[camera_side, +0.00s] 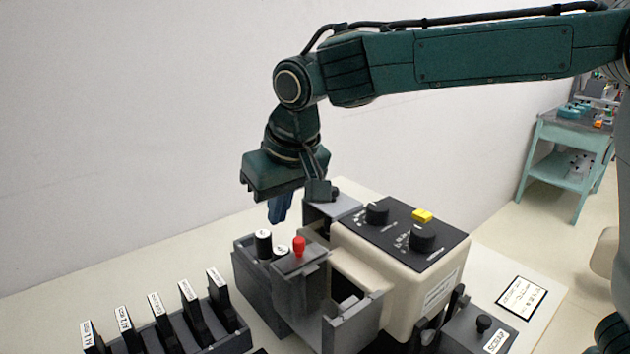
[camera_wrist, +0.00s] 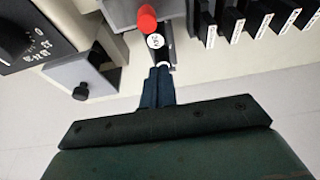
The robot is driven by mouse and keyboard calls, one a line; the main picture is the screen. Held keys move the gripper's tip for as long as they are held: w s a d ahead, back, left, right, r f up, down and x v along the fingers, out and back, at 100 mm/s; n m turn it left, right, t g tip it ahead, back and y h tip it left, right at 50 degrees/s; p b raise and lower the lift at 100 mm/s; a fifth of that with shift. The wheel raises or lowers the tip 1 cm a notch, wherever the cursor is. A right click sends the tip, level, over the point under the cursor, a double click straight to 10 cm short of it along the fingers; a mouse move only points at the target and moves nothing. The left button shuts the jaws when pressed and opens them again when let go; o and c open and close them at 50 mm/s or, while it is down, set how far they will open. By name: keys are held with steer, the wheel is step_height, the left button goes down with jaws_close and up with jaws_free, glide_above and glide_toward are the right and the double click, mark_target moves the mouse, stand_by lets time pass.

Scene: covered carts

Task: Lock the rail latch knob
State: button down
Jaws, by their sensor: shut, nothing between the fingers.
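My gripper (camera_side: 277,216) is shut and empty. Its blue fingers point down above the back of the grey rack, and they also show in the wrist view (camera_wrist: 160,70). A red knob (camera_side: 298,246) stands upright on the grey block (camera_side: 300,272) in front of the fingers. The red knob is at the top of the wrist view (camera_wrist: 147,18), apart from the fingers. A small black knob (camera_side: 335,193) sits on a grey plate (camera_side: 345,207) behind the beige box; it shows left of the fingers in the wrist view (camera_wrist: 80,92). No label tells which knob is the rail latch.
White-capped vials (camera_side: 263,238) stand beside the red knob, close under the fingers. A beige box (camera_side: 385,270) with black dials stands to the right. A row of labelled black slides (camera_side: 190,300) is at the front left. A grey box with a black knob (camera_side: 484,323) is at the front right.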

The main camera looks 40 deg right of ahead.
mark_target(302, 241)
steer(key=shift+w+f, duration=0.25)
steer(key=shift+f, duration=0.45)
steer(key=shift+s, duration=2.05)
steer(key=shift+s+r, duration=0.1)
steer(key=shift+s, duration=1.1)
